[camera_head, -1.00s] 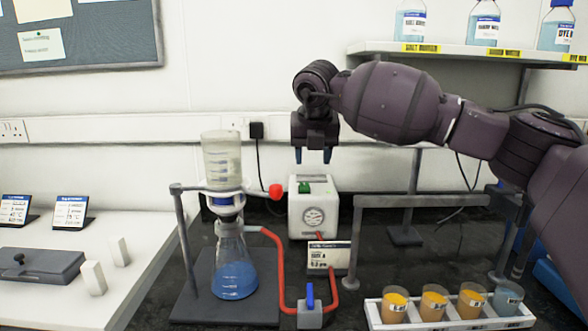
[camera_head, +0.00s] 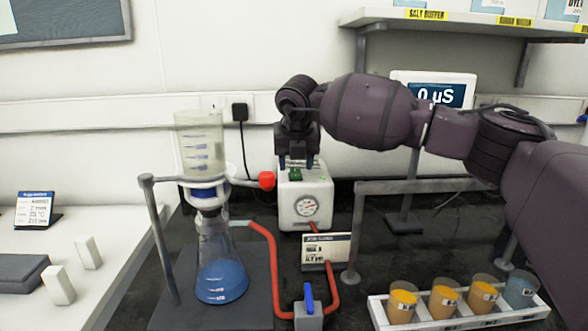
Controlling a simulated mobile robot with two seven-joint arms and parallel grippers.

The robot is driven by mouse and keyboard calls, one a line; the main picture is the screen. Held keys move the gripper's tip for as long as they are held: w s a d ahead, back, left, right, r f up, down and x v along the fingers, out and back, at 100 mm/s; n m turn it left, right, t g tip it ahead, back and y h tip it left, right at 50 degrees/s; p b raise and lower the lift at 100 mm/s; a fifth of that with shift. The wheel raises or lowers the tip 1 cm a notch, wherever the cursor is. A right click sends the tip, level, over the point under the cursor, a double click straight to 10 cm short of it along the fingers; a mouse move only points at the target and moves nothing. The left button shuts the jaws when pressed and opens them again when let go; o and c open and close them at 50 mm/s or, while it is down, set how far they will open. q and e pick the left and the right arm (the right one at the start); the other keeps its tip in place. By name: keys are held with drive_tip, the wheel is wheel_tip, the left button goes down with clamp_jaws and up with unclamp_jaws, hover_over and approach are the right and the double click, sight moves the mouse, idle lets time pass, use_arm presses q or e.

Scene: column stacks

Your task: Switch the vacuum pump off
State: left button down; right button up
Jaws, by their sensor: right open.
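The vacuum pump (camera_head: 301,204) is a white box with a round dial gauge on its front, standing on the dark bench. A green switch (camera_head: 295,174) sits on its top. My right gripper (camera_head: 296,166) points down over the pump's top with its two fingers apart, one on each side of the green switch as seen here. I cannot tell whether the fingers touch the switch or the pump. My left gripper is out of view.
A filter flask (camera_head: 220,265) with blue liquid stands on a dark stand at left. A red hose (camera_head: 273,262) runs to a blue-handled valve (camera_head: 308,307). A card (camera_head: 326,248) stands before the pump. A white rack (camera_head: 460,322) holds several cups at right.

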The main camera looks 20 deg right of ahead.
drive_tip(key=shift+x, duration=0.9)
drive_tip(key=shift+r, duration=0.1)
drive_tip(key=c, duration=0.9)
drive_tip(key=shift+w+r+g+p, duration=0.2)
drive_tip(key=shift+g+p, duration=0.25)
drive_tip(key=shift+g, duration=0.15)
drive_tip(key=shift+w+f+g+y, duration=0.1)
drive_tip(key=shift+g+y, duration=0.2)
drive_tip(key=shift+g, duration=0.1)
drive_tip(key=shift+w+d+f+g, duration=0.1)
drive_tip(key=shift+g, duration=0.4)
